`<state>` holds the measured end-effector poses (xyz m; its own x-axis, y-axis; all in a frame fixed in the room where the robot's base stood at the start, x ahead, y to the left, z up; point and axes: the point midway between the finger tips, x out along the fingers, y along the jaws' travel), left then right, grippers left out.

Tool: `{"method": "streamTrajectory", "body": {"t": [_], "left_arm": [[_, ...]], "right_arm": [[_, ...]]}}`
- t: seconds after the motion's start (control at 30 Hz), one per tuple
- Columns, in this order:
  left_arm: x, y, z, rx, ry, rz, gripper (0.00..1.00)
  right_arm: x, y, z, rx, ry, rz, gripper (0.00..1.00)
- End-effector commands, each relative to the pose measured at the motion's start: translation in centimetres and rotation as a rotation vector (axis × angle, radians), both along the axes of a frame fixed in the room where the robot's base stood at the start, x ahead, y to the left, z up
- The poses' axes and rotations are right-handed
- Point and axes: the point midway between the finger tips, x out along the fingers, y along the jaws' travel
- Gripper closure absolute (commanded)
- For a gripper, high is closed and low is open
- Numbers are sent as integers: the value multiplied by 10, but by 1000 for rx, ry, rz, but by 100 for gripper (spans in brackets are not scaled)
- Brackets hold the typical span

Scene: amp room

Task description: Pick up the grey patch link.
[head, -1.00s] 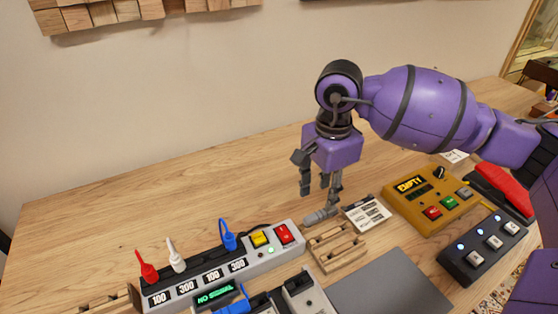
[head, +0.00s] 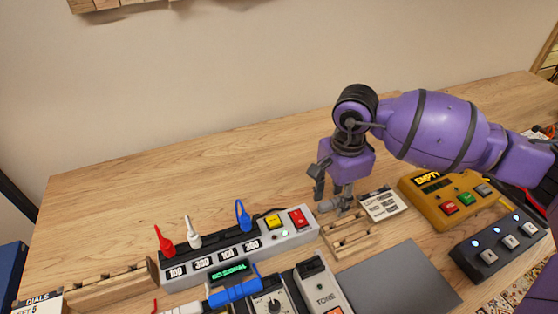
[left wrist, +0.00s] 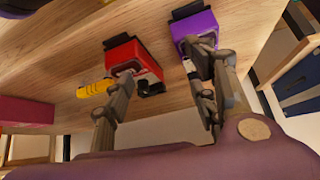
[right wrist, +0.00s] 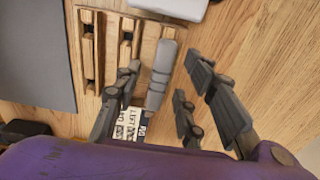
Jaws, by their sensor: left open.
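A printed card (head: 384,205) is right of the link. A grey strip unit (head: 240,250) with red, white and blue plugs stands to the left. A yellow box (head: 447,194) and a dark pedal unit (head: 497,246) stand to the right. The table behind is clear.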

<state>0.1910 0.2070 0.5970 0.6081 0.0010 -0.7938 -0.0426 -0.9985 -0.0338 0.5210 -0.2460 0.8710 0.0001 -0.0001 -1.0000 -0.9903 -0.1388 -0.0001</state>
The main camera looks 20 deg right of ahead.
Motion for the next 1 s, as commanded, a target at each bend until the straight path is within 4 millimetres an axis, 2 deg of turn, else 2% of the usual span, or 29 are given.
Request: {"method": "streamTrajectory", "body": {"t": [0.57, 0.87, 1.0], "left_arm": [[-8, 1, -6, 1, 14, 2, 47], [-7, 1, -6, 1, 14, 2, 47], [-7, 1, -5, 1, 13, 1, 47]], "right_arm": [[0, 0, -4, 0, 1, 0, 62], [0, 0, -4, 0, 1, 0, 100], [0, 0, -4, 0, 1, 0, 100]]}}
